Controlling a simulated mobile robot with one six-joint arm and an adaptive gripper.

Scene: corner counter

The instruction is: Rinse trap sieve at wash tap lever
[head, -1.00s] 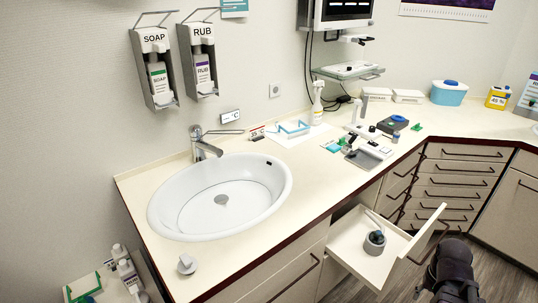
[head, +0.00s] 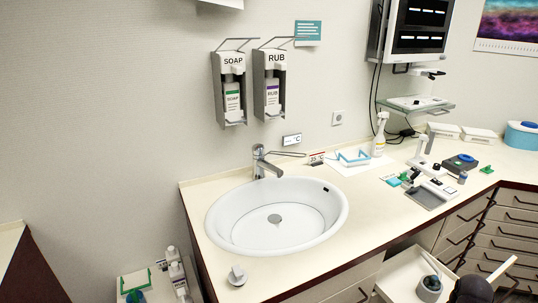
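The wash tap (head: 261,165) stands at the back of the white sink (head: 228,232). Its long lever (head: 288,154) points right. A grey piece (head: 275,219) lies at the bottom of the basin over the drain; I cannot tell whether it is a sieve. A small pale round piece with a knob (head: 237,275) lies on the counter in front of the sink. The open drawer (head: 398,280) at lower right holds a grey cup with a dark bluish inside (head: 431,286). I cannot tell which piece is the trap sieve. A dark part of my arm shows at lower right; my gripper's fingers are not in view.
Soap (head: 231,90) and rub (head: 271,85) dispensers hang above the sink. A spray bottle (head: 379,135), blue-edged holder (head: 354,157) and grey tray device (head: 428,196) stand right of it. Bottles (head: 174,270) stand low at left. The counter's front left is mostly clear.

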